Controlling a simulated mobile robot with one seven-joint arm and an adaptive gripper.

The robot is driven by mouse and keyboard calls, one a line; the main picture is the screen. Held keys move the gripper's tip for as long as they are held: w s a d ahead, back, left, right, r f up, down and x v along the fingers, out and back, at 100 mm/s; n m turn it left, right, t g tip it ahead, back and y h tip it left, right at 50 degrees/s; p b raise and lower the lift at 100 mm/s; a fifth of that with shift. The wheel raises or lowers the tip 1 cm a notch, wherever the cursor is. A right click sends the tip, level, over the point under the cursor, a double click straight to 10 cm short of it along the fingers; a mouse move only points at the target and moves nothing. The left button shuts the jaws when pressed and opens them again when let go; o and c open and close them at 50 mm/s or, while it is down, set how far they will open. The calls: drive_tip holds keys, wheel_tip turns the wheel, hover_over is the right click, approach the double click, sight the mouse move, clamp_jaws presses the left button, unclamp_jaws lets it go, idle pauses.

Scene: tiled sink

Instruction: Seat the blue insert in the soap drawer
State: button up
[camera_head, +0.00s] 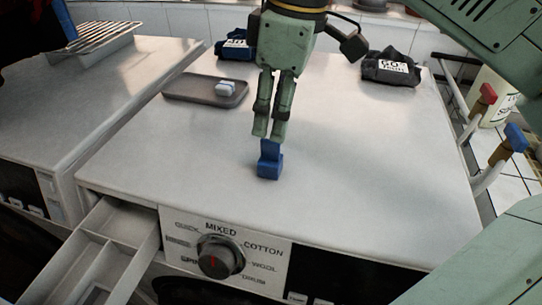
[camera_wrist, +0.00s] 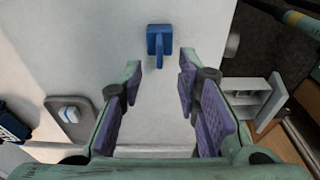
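The blue insert (camera_head: 269,162) is a small block with a raised tab, standing on the white washer top near its front edge. It also shows in the wrist view (camera_wrist: 158,42), just beyond and between the line of my fingertips. My gripper (camera_head: 270,134) hangs just above and behind the insert in the head view.
A grey tray (camera_head: 185,87) with a white and blue block (camera_head: 224,89) lies at the back left. Dark bags (camera_head: 390,68) stand at the back. Red and blue taps (camera_head: 515,136) are at the right. A dial (camera_head: 217,257) protrudes from the front panel. The washer top around the insert is clear.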

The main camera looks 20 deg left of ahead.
sight(271, 142)
drive_tip(key=f, duration=0.2)
drive_tip(key=f+p, duration=0.1)
drive_tip(key=f, duration=0.1)
drive_tip(key=a+f, duration=0.1)
drive_tip(key=shift+f, duration=0.4)
drive_tip(key=shift+d, duration=0.1)
clamp_jaws()
